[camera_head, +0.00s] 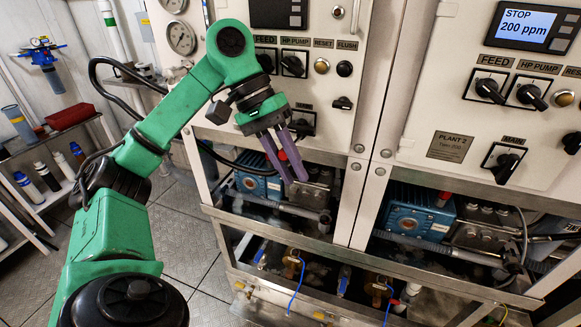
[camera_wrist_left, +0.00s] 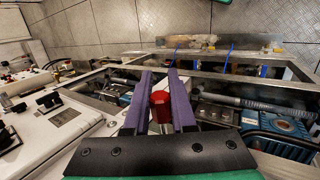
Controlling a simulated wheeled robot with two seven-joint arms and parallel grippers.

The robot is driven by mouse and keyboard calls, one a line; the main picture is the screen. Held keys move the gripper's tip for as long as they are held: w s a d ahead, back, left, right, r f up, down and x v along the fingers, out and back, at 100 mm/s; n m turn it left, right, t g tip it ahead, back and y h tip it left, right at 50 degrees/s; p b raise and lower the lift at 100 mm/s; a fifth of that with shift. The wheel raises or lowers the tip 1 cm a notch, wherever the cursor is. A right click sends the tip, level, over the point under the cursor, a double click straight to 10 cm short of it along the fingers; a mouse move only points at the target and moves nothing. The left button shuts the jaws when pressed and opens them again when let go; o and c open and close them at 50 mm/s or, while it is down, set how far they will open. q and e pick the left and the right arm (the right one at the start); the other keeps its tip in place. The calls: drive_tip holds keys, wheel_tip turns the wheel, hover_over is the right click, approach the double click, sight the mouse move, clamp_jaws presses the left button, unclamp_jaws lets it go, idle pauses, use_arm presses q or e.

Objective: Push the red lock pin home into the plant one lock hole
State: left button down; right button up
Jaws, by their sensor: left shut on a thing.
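My left gripper (camera_head: 296,178) reaches in from the left, in front of the open bay under the left panel. Its purple fingers point down. The red lock pin (camera_wrist_left: 160,104) sits between the two fingers in the left wrist view, where the gripper (camera_wrist_left: 159,76) is shut on it. In the head view only a small red part of it (camera_head: 282,155) shows between the fingers. I cannot make out the plant one lock hole; the pin's lower end is also hidden. My right gripper is not in view.
A blue pump (camera_head: 258,181) sits in the left bay near my fingers. The right panel reads PLANT 2 (camera_head: 450,146), with another blue pump (camera_head: 413,212) below it. A metal frame rail (camera_head: 330,246) runs along the front. Shelves (camera_head: 60,190) stand at the far left; floor between is clear.

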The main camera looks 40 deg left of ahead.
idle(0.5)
use_arm(q)
drive_tip(key=shift+w+r, duration=0.1)
drive_tip(key=shift+w, duration=0.1)
drive_tip(key=shift+w+a+p, duration=0.15)
drive_tip(key=shift+w+p, duration=0.15)
drive_tip(key=shift+w, duration=0.2)
drive_tip(key=shift+w+a+p, duration=0.25)
drive_tip(key=shift+w+p, duration=0.1)
drive_tip(key=shift+p, duration=0.4)
drive_tip(key=c, duration=0.7)
unclamp_jaws()
drive_tip(key=shift+f, duration=0.2)
drive_tip(key=shift+o, duration=0.2)
